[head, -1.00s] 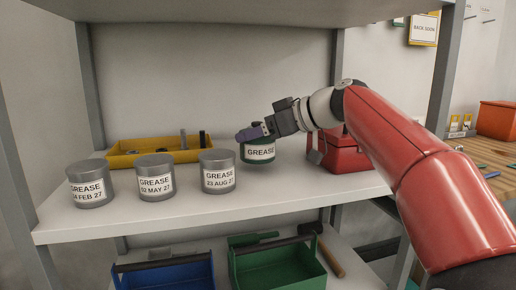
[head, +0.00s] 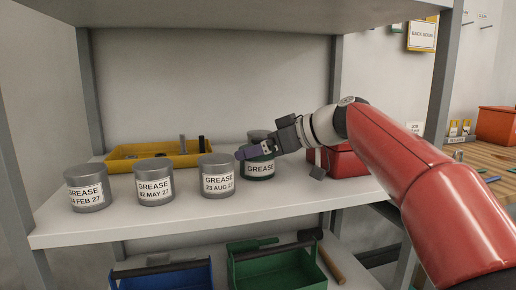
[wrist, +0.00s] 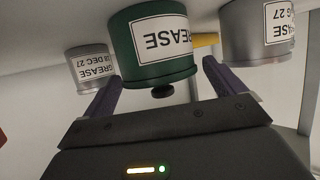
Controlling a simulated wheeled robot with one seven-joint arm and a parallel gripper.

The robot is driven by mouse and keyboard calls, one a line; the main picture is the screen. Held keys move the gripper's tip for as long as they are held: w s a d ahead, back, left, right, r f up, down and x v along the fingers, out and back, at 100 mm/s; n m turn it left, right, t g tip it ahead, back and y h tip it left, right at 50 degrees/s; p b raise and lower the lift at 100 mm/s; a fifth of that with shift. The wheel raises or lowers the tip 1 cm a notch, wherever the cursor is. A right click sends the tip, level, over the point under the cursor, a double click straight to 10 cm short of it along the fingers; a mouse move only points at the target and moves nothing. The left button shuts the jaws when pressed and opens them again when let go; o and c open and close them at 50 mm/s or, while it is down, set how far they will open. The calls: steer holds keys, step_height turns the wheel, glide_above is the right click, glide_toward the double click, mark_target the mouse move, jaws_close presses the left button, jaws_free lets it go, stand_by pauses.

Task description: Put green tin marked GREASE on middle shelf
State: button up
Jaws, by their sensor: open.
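The green tin marked GREASE (head: 260,171) stands on the middle shelf (head: 120,224), right of the grey tin dated 23 AUG 27 (head: 217,180). My gripper (head: 250,151) is in front of its upper part and hides some of it. In the wrist view, which is upside down, the green tin (wrist: 150,45) lies just beyond the spread purple fingers of my open gripper (wrist: 161,76). It looks upright and free of the fingers.
Two more grey GREASE tins (head: 155,183) (head: 88,190) stand to the left. A yellow tray (head: 150,160) lies behind, a red box (head: 345,164) at right. The upper shelf (head: 200,12) overhangs.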

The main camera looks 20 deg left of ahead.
steer(key=v, duration=1.1)
steer(key=shift+b, duration=0.4)
steer(key=shift+s+d, duration=0.15)
